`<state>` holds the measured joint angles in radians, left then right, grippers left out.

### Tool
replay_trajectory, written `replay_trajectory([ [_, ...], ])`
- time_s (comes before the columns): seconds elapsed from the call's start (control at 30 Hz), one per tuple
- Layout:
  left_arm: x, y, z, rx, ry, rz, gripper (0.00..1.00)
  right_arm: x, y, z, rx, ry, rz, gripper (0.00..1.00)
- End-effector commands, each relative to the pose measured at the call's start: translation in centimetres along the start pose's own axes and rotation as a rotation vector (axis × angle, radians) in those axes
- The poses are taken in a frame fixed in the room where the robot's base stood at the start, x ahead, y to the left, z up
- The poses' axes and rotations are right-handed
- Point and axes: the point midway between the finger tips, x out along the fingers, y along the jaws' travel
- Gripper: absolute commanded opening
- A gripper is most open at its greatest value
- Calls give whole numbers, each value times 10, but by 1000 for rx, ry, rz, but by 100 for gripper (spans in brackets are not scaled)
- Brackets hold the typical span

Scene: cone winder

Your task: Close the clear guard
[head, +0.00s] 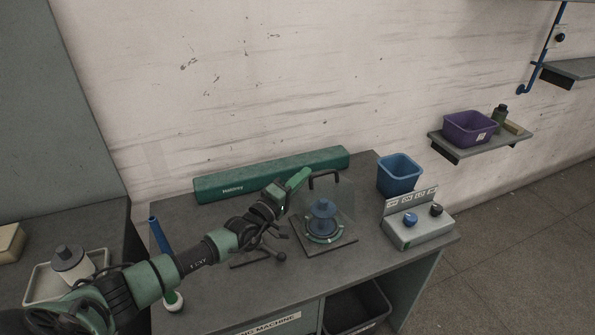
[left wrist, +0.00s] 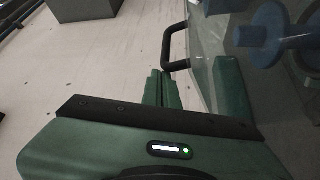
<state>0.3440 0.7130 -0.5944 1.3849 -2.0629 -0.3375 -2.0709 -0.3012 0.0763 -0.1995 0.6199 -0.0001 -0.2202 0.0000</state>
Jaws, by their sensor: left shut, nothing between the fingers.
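The clear guard (head: 345,200) stands at the base plate (head: 325,246) of the winder, around or beside a blue spool-like part (head: 322,212). Its black handle (head: 325,174) is at the top. How far the guard is open cannot be told. My left gripper (head: 300,178) is shut and empty, just left of the handle. In the left wrist view the shut green fingers (left wrist: 160,90) are close to the handle (left wrist: 172,48); contact cannot be told. The clear panel (left wrist: 215,60) and the blue part (left wrist: 265,35) show at right. My right gripper is out of view.
A long green box (head: 270,173) lies along the wall behind. A blue bin (head: 399,175) and a control box with knobs (head: 418,230) stand to the right. A small black lever (head: 281,257) is in front of the arm. The front of the table is mostly clear.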

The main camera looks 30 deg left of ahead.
Motion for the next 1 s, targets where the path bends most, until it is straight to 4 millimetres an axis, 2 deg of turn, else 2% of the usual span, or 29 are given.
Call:
replay_trajectory([
  [0.03, -5, -7, 10, 31, -2, 20, 0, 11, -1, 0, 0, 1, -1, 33],
  [0.4, -29, -15, 50, 241, -1, 142, 0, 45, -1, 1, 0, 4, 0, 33],
  [0.63, -36, -17, 61, 301, -1, 176, 0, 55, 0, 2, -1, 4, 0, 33],
  [1.0, -38, -18, 65, 318, -4, 183, 0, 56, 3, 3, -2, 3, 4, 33],
])
